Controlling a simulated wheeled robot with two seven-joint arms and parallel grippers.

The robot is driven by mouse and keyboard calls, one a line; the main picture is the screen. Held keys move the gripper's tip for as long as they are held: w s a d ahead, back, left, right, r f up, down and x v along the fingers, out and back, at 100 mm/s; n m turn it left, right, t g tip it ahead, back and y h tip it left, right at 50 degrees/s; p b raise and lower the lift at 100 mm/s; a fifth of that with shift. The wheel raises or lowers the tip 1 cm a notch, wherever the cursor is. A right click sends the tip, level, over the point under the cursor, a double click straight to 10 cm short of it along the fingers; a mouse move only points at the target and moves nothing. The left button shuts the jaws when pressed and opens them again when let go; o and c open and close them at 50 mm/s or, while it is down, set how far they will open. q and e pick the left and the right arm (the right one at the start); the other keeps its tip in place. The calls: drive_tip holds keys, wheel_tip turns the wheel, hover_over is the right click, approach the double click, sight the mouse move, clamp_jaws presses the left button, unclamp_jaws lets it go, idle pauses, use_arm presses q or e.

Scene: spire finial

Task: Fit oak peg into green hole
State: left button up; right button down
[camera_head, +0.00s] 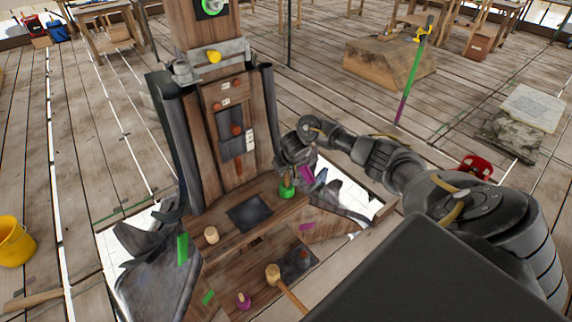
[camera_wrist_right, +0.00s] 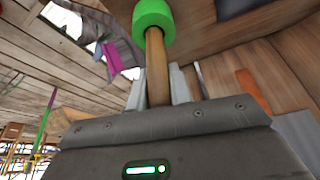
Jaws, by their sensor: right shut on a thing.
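My right gripper (camera_head: 288,174) is shut on a brown wooden shaft, which I take to be the oak peg (camera_wrist_right: 156,68). A thick green collar (camera_wrist_right: 154,17) is at the shaft's far end. In the head view the green collar (camera_head: 286,191) shows just below my fingers, over the right side of the wooden ledge. I cannot tell whether it touches the ledge. My left gripper is out of view.
The wooden ledge holds a pale peg (camera_head: 211,235) and a dark square plate (camera_head: 249,213). In front lie a mallet (camera_head: 274,274) and a purple-based peg (camera_head: 243,300). A yellow knob (camera_head: 214,57) sticks out of the post. Dark upright rails (camera_head: 174,135) flank the wooden panel.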

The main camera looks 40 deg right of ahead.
sight(286, 178)
drive_tip(key=shift+f+b, duration=1.15)
drive_tip(key=shift+f, duration=0.9)
drive_tip(key=c, duration=1.2)
unclamp_jaws()
drive_tip(key=shift+r, duration=0.1)
drive_tip(key=p+v, duration=0.2)
drive_tip(key=v, duration=0.8)
drive_tip(key=shift+s+r, duration=0.2)
drive_tip(key=shift+r, duration=0.1)
drive_tip(key=shift+a+f, duration=0.1)
